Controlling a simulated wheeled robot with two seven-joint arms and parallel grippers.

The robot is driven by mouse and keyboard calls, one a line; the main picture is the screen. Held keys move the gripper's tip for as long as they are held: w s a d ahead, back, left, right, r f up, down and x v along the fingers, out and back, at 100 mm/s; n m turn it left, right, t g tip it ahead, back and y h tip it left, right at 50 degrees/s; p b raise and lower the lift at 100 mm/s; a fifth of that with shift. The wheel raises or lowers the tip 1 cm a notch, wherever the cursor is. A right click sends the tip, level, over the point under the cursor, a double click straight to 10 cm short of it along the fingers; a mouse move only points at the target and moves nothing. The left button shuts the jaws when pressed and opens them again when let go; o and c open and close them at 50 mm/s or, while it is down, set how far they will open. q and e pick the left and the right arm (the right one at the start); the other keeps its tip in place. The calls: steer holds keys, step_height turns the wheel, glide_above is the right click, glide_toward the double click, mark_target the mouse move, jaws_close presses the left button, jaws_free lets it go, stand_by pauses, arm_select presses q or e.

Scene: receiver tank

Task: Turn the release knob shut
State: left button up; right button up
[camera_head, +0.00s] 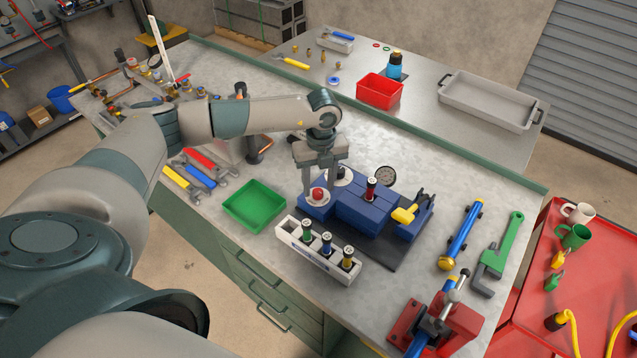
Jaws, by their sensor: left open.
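A blue block-shaped tank unit (362,212) sits on a dark mat on the metal bench. A red knob (318,193) on a pale round base is at its left end. My left gripper (322,185) points down from above with its fingers open, right at the red knob; I cannot tell whether they touch it. A round dial gauge (386,175) stands at the back of the unit, and a yellow-handled valve (405,214) is at its right end. A red-banded black fitting (371,188) stands upright on the middle. My right gripper is not in view.
A white rack (318,252) with several coloured fittings stands in front of the unit. A green tray (255,205) is to its left. A blue bar clamp (460,235), a green pipe wrench (497,255) and a red vise (437,325) lie to the right.

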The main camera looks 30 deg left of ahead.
arm_select(q)
steer(key=shift+f, duration=0.75)
steer(key=c, duration=1)
steer(key=shift+c, duration=0.2)
